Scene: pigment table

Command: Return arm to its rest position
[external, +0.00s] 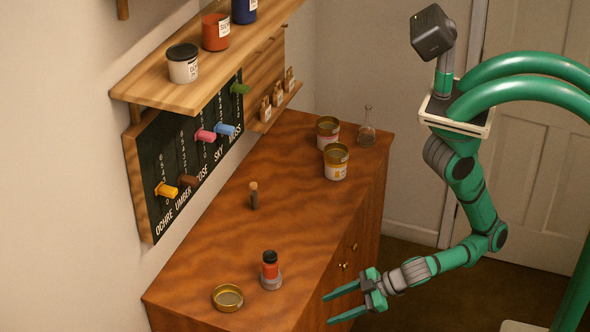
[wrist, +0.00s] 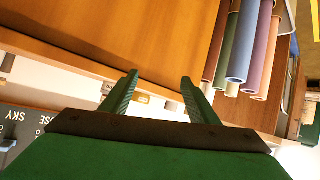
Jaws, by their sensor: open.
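My gripper (external: 345,305) hangs in front of the wooden cabinet's right side, low in the external view, with its two green fingers apart and nothing between them. My arm bends down from my column and reaches left toward the cabinet. In the wrist view my open gripper (wrist: 160,85) also shows empty, its fingers seen against a brown wooden surface.
A red jar with a black lid (external: 270,265) stands on a grey base near the cabinet's front, beside a round brass dish (external: 227,297). A corked vial (external: 254,195), two tins (external: 336,161) and a flask (external: 367,130) stand farther back. Rolled sheets (wrist: 243,45) show in the wrist view.

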